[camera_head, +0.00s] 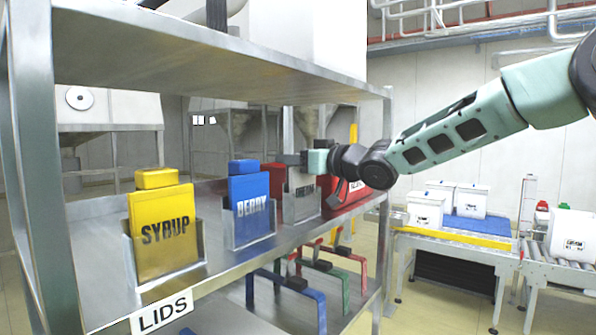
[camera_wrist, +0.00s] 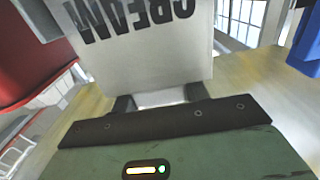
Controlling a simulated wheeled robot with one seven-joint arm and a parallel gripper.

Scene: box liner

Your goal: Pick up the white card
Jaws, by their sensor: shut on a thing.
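The white card, marked CREAM, (camera_head: 303,178) stands upright at a grey metal holder (camera_head: 300,211) on the shelf, between the blue and red cards. It fills the upper middle of the wrist view (camera_wrist: 150,48), with its lettering upside down. My gripper (camera_head: 299,158) reaches in from the right at the card's top. In the wrist view my gripper (camera_wrist: 160,99) is shut on the card's narrow top tab, one dark finger on each side. The card's lower end is outside the wrist view. I cannot tell how deep it sits in the holder.
A yellow SYRUP card (camera_head: 160,232) and a blue BERRY card (camera_head: 249,195) stand in holders to the left. A red card (camera_head: 345,190) is close on the right. An upper shelf (camera_head: 200,60) hangs above. Coloured handles (camera_head: 300,288) are below; a conveyor (camera_head: 455,240) is at right.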

